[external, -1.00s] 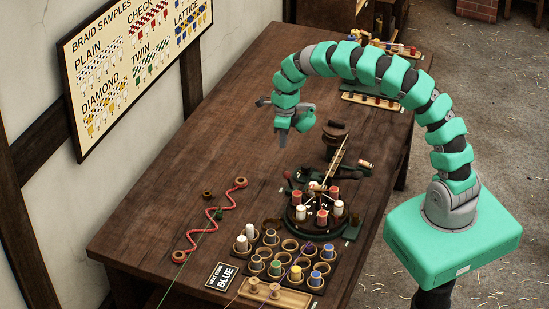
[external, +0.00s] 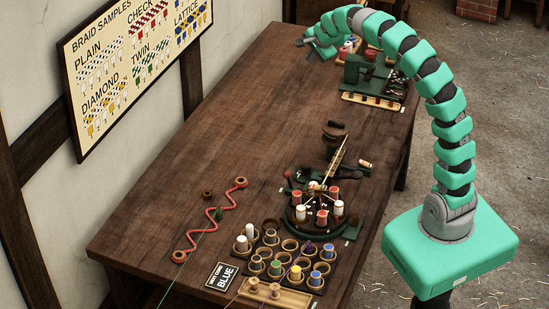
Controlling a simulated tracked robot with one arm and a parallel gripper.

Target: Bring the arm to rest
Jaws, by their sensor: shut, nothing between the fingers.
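My gripper (external: 305,43) is at the far end of the workbench (external: 235,125), raised above its surface. The jaws look closed and hold nothing. My green segmented arm (external: 440,95) rises from its base at the right and arches over to the left at the top. The arm touches nothing that I can see, though its end overlaps the things at the bench's far end in this view.
A braiding stand with bobbins (external: 322,208) stands mid-bench. A green machine (external: 375,75) stands at the far right.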

